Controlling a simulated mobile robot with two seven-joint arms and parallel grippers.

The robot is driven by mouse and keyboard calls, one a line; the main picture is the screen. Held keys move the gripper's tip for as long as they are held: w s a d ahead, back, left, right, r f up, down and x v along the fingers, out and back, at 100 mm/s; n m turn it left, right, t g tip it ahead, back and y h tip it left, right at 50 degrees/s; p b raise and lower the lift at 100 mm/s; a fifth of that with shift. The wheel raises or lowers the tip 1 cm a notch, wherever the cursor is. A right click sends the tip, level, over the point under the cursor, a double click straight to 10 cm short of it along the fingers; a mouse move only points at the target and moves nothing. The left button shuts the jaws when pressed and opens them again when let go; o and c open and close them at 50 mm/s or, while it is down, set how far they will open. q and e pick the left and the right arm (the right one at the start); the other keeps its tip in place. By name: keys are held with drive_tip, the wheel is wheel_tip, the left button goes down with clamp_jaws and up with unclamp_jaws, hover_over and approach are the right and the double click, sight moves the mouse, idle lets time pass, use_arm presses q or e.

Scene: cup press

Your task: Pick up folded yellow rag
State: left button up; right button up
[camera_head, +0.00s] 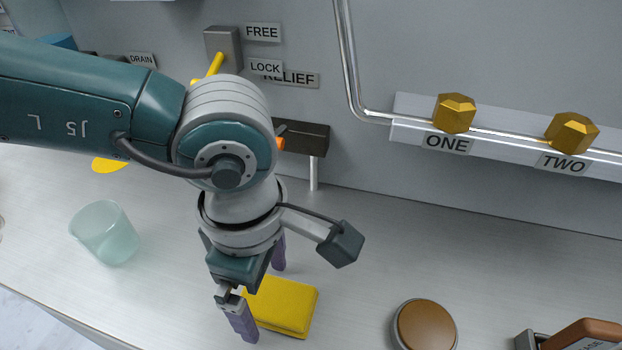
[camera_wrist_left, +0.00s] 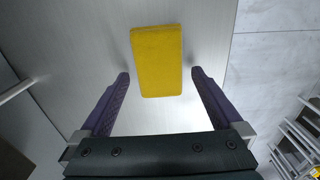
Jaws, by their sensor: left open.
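The folded yellow rag (camera_head: 284,307) lies flat on the grey worktop (camera_head: 175,290) in the head view. My left gripper (camera_head: 262,292) hangs over it, with one purple finger at its near left side and the other behind it. In the left wrist view the rag (camera_wrist_left: 157,60) lies ahead of the left gripper (camera_wrist_left: 160,78), in line with the gap between the two fingers. The left gripper is open and empty, and I see no finger touching the rag. My right gripper is in neither view.
A round brown-topped piece (camera_head: 425,325) is right of the rag, with a brown-handled piece (camera_head: 580,335) beyond. The back panel has gold knobs (camera_head: 454,113) and a yellow lever (camera_head: 215,65). The worktop's edge is close by.

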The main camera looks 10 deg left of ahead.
use_arm(q)
drive_tip(key=shift+f, duration=0.35)
drive_tip(key=shift+c, duration=0.4)
drive_tip(key=c, duration=1.2)
